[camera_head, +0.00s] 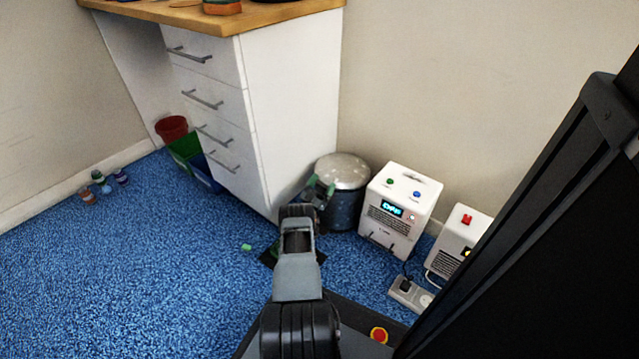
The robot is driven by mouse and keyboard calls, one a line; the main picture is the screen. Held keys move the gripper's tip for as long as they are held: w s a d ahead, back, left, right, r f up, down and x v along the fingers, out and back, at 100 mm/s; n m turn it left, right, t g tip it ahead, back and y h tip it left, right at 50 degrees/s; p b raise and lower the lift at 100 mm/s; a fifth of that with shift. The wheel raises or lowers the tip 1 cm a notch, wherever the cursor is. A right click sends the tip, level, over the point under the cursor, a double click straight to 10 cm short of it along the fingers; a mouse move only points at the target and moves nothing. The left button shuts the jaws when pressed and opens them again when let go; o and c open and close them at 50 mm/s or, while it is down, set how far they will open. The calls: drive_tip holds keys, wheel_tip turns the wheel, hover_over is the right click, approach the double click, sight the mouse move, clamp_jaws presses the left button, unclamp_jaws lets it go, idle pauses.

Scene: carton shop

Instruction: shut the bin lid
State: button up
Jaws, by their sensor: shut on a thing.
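The bin (347,212) is a dark round drum standing on the blue carpet beside the white drawer unit. Its lid (346,168) is a silvery disc that lies over the top and looks about level. The arm hides part of the bin's left side, and I cannot tell whether a small gap is left under the lid. My gripper (321,186), with green fingertips, is at the lid's left front edge and is shut on the lid. The exact contact is small and partly hidden.
A white box with a lit display (400,210) stands close right of the bin, with another white box (458,240) and a power strip (408,292) beyond. The drawer unit (290,110) is close on the left. Small jars (100,178) lie far left. Open carpet fills the left.

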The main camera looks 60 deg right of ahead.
drive_tip(key=shift+r, duration=0.1)
drive_tip(key=o, duration=1.2)
drive_tip(key=p+v, duration=0.1)
drive_tip(key=v, duration=1.2)
drive_tip(key=shift+a+f, duration=0.3)
